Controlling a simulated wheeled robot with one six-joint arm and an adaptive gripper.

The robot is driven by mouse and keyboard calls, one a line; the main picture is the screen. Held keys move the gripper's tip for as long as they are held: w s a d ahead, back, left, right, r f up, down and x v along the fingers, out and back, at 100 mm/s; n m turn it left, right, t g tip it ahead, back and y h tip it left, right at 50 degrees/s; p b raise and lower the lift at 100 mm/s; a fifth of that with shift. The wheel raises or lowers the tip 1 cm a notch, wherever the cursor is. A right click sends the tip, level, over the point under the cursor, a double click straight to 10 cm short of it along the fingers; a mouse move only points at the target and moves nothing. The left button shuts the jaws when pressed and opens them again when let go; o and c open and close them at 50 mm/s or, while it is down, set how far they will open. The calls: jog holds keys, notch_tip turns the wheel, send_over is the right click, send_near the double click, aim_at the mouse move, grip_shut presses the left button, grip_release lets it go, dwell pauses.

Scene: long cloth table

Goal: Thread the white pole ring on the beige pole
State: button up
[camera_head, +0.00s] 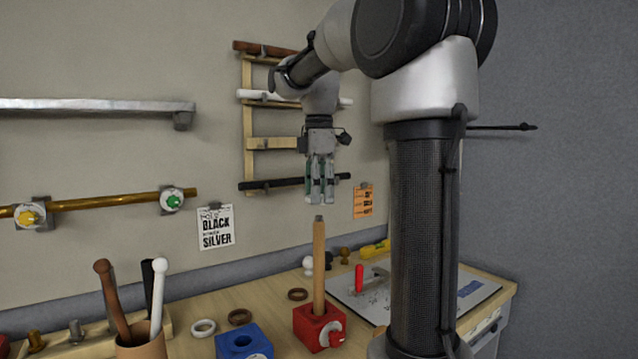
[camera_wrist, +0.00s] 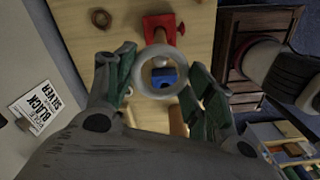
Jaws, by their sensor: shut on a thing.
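A pale whitish pole ring (camera_wrist: 138,72) is held between the fingertips of my gripper (camera_wrist: 160,68) in the wrist view. In the head view, my gripper (camera_head: 319,200) points down, and the ring cannot be made out clearly at its tips. The beige pole (camera_head: 319,265) stands upright in a red block (camera_head: 308,328), its grey-tipped top a little below my fingertips in the picture. The red block also shows in the wrist view (camera_wrist: 157,24), beyond the ring. Whether the ring's hole lines up with the pole is hard to tell.
Another white ring (camera_head: 203,328) and brown rings (camera_head: 240,317) (camera_head: 298,294) lie on the wooden table. A blue block (camera_head: 243,343) stands left of the red block. A cup of sticks (camera_head: 140,342) is front left. A grey board (camera_head: 415,292) lies right. A wall rack (camera_head: 248,125) is behind.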

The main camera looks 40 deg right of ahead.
aim_at(319, 216)
jog(key=shift+f, duration=3.2)
jog(key=o, duration=0.9)
jog(key=shift+c, duration=0.2)
notch_tip(319, 216, up, 12)
